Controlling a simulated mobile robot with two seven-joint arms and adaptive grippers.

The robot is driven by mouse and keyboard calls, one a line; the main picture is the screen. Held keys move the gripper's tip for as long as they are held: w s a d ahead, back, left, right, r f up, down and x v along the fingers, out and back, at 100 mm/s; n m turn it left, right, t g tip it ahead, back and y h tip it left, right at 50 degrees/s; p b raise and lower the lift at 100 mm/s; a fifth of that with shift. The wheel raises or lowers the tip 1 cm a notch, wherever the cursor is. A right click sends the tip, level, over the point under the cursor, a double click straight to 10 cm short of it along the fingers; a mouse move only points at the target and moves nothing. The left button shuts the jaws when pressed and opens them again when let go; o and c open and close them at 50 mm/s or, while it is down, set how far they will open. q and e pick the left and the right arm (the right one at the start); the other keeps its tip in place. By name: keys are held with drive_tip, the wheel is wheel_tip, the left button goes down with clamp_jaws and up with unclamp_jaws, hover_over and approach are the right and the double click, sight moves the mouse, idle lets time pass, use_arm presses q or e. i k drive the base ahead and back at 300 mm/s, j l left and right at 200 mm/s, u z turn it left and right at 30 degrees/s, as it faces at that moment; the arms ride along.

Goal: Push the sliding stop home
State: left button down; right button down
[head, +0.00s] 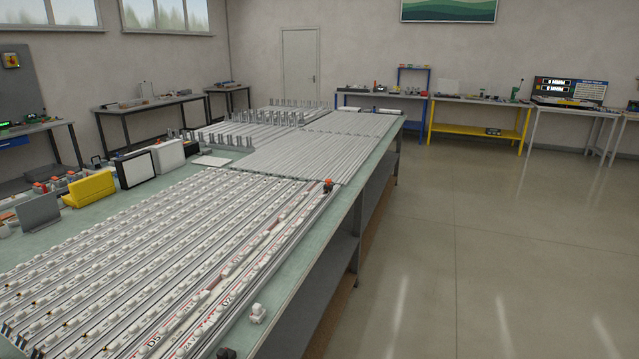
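A long table (290,318) carries rows of grey rails set with white modules. A small black and orange piece (328,185) sits at the far end of the rail nearest the table's right edge. A dark piece (226,353) shows at the near end of that side, cut by the bottom edge of the picture. A small white block (257,313) stands apart on the bare table strip near the right edge. I cannot tell which of these is the sliding stop. Neither gripper is in view.
A yellow holder (89,189), a grey plate (38,211) and a black-framed white panel (136,168) stand along the table's left side. Bare rails (290,155) and upright posts fill the far part. The floor (480,250) to the right is clear. Benches line the walls.

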sight(327, 188)
drive_tip(key=i+l+z, duration=0.3)
drive_tip(key=i+z, duration=0.15)
drive_tip(key=i, duration=0.15)
drive_tip(key=i+l+z, duration=0.1)
drive_tip(key=i+z, duration=0.35)
drive_tip(key=i, duration=0.15)
drive_tip(key=i+u, duration=0.15)
drive_tip(key=i, duration=0.35)
drive_tip(key=i+l+u, duration=0.15)
drive_tip(key=i, duration=0.35)
drive_tip(key=i+l+u, duration=0.1)
drive_tip(key=i, duration=0.35)
drive_tip(key=l, duration=0.1)
